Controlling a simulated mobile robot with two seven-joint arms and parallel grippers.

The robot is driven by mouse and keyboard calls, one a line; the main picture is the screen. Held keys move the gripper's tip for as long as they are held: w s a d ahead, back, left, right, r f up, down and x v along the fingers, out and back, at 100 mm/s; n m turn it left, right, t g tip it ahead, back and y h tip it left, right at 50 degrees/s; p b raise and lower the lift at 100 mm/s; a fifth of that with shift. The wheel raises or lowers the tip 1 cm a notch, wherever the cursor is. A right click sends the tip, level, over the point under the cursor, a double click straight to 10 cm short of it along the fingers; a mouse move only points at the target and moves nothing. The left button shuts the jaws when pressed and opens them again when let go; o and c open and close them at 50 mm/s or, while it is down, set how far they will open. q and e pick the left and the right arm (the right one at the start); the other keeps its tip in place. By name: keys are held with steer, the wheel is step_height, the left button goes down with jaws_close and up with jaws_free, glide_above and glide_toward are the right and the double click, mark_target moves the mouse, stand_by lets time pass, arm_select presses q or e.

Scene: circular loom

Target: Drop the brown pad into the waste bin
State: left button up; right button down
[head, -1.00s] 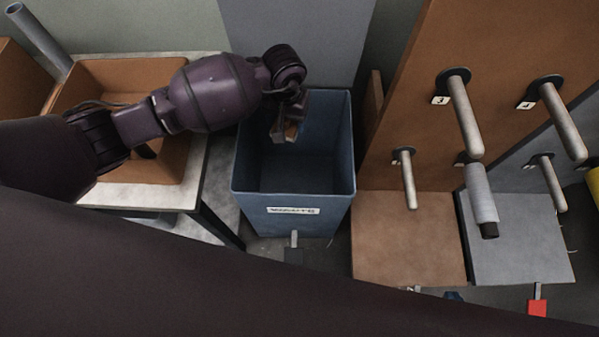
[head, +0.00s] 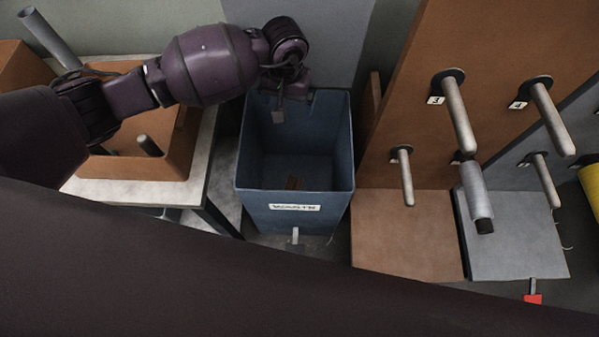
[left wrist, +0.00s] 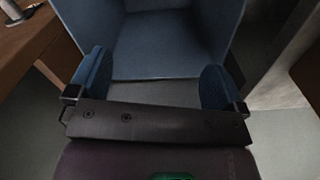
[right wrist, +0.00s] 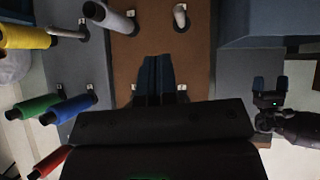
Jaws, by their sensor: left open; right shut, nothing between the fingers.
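The blue waste bin (head: 300,200) stands on the floor in the middle of the head view, open at the top with a white label on its front. My left gripper (head: 294,104) is over the back part of the bin, open and empty, apart from the pad. In the left wrist view its blue fingers (left wrist: 155,80) are wide apart with the bin beyond them. My right gripper (right wrist: 156,77) is shut with nothing in it, in front of the brown panel.
A brown tray (head: 168,165) stands on a table left of the bin. To the right, a brown panel (head: 430,120) carries numbered pegs (head: 458,118); a grey spool (head: 476,192) sits on one. Coloured spools (right wrist: 68,108) show in the right wrist view.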

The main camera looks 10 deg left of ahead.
arm_select(q)
step_height(320, 180, up, 4)
steer(key=shift+r+p, duration=0.1)
steer(key=shift+p, duration=0.25)
stand_by(0.4)
